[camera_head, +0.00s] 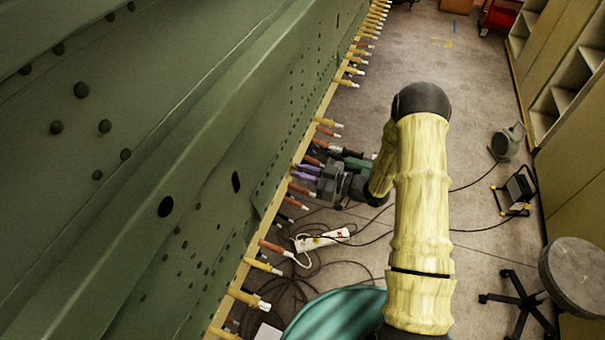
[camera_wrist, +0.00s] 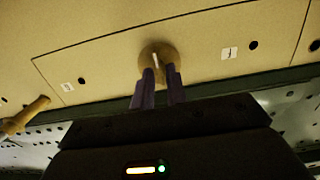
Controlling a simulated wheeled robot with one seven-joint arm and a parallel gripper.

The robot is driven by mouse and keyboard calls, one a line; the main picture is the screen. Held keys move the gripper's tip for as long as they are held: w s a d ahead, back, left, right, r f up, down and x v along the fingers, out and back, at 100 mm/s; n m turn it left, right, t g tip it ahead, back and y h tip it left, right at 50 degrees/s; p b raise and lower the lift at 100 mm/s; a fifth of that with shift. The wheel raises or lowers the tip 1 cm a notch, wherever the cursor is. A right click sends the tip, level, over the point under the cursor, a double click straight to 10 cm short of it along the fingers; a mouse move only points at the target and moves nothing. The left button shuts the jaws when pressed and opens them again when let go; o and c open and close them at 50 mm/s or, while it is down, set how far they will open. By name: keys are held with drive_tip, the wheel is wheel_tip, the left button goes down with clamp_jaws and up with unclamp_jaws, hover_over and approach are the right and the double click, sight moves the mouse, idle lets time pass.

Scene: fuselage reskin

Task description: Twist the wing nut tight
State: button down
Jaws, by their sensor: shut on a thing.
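In the wrist view the wing nut (camera_wrist: 153,53) is a round tan piece with a pale bar across its middle, against a tan panel (camera_wrist: 100,60). The two purple fingers of my gripper (camera_wrist: 160,76) reach up to its lower part, one on each side, and are shut on it. In the head view my gripper (camera_head: 303,172) is at the edge of the green fuselage skin (camera_head: 150,120), among a row of fasteners. The wing nut cannot be made out there. How tight it is cannot be told.
Tan fasteners (camera_head: 249,299) stick out along the skin's edge, close on both sides of my gripper. Another tan fastener (camera_wrist: 25,116) shows at left in the wrist view. Cables and a white power strip (camera_head: 322,240) lie on the floor. A stool (camera_head: 575,275) stands at right.

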idle(0.3)
drive_tip(key=c, duration=1.5)
unclamp_jaws()
drive_tip(key=shift+w+d, duration=0.1)
drive_tip(key=shift+o, duration=0.2)
drive_tip(key=b+v, duration=0.5)
drive_tip(key=v, duration=1.2)
drive_tip(key=shift+d, duration=0.1)
